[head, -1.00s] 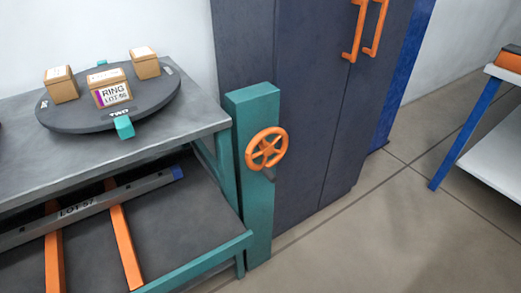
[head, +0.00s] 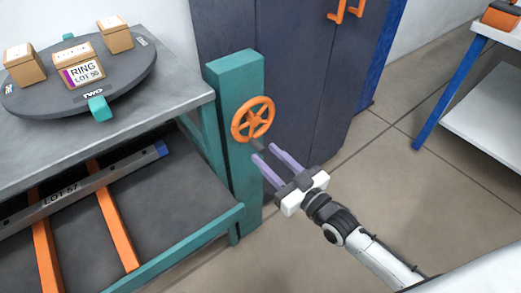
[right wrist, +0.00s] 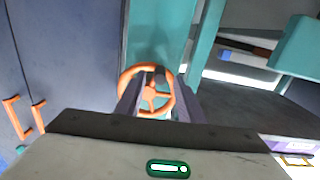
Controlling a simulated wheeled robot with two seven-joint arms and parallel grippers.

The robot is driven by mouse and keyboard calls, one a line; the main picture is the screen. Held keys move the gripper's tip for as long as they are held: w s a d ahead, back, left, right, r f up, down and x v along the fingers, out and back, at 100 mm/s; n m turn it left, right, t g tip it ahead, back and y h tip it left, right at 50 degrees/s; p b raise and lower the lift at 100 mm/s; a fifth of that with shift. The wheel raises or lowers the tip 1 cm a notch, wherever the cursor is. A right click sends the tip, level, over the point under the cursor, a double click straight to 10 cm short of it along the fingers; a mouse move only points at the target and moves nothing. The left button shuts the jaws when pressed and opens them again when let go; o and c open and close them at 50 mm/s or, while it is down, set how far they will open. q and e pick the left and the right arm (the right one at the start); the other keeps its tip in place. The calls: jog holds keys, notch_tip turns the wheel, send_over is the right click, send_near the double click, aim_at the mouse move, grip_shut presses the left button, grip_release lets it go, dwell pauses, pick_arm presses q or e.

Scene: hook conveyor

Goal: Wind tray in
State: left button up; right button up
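An orange handwheel (head: 253,119) is mounted on a teal post (head: 236,90) at the bench's right end. A short dark handle (head: 257,145) sticks out from its lower part. My right gripper (head: 265,152) is open, its two purple fingers pointing at the handle from the lower right. In the right wrist view the wheel (right wrist: 148,90) shows beyond and between the fingers, with the dark handle (right wrist: 158,75) near its top. I cannot tell whether the fingers touch it. A grey bar marked LOT 57 (head: 85,189) lies across orange rails (head: 117,230) on the lower level. My left gripper is not in view.
A dark turntable (head: 125,87) with boxes stands on the grey bench top (head: 178,95). A dark cabinet (head: 300,70) with orange handles stands behind the post. A white-topped table (head: 497,28) stands at right. Open floor lies between.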

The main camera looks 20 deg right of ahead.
aim_at(263, 152)
jog(key=shift+x, duration=1.9)
grip_shut()
